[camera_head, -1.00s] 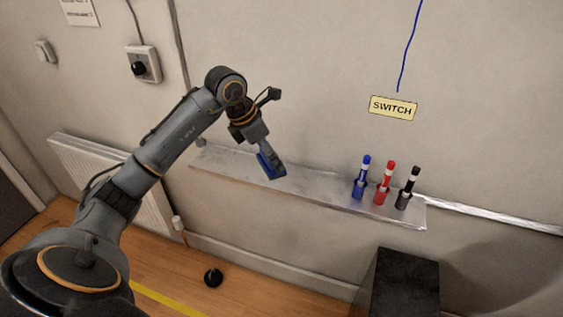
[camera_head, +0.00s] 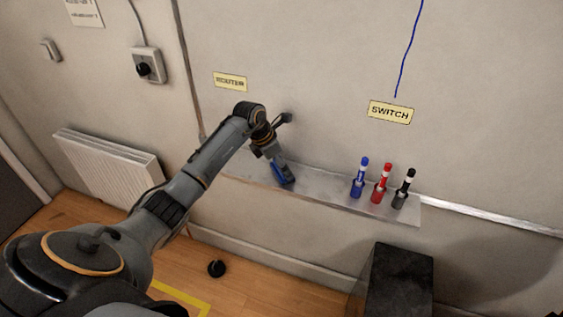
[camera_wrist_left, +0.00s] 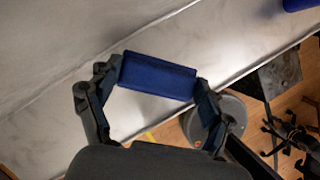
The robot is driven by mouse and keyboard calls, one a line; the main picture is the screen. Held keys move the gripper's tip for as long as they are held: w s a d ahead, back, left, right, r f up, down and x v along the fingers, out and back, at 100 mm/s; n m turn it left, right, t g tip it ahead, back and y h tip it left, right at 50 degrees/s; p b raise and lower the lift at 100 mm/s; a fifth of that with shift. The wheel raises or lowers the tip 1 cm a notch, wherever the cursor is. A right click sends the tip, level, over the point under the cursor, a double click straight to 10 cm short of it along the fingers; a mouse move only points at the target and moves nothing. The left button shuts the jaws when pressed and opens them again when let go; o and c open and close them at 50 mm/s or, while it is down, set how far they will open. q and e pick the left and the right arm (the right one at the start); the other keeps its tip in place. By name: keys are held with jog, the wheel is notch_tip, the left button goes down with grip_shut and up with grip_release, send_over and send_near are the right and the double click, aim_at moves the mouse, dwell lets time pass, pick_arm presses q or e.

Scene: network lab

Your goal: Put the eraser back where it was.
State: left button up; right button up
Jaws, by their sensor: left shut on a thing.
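My left gripper (camera_head: 281,172) is over the left part of the metal wall shelf (camera_head: 328,196), fingers pointing down. It is shut on a blue eraser (camera_wrist_left: 157,76), which lies crosswise between the two fingers in the left wrist view. The eraser's blue side also shows in the head view (camera_head: 278,173), partly hidden by the gripper. The shelf surface (camera_wrist_left: 150,112) shows below the eraser in the wrist view. I cannot tell whether the eraser touches the shelf. My right gripper is not in view.
A blue marker (camera_head: 358,178), a red marker (camera_head: 382,184) and a black marker (camera_head: 403,189) stand upright on the shelf's right part. Labels "ROUTER" (camera_head: 230,81) and "SWITCH" (camera_head: 390,112) are on the wall. A dark box (camera_head: 397,285) stands below the shelf. The shelf's middle is clear.

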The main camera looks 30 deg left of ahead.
pick_arm(q)
jog(key=shift+f, duration=0.1)
jog(key=o, duration=1.3)
jog(key=shift+s+a+r, duration=0.1)
jog(key=shift+a+r, duration=0.05)
jog(key=shift+r, duration=0.25)
jog(key=b+v, duration=0.2)
jog(key=v, duration=0.9)
jog(key=shift+s+r+b, duration=0.1)
jog(key=shift+r+b, duration=0.1)
jog(key=shift+b, duration=0.1)
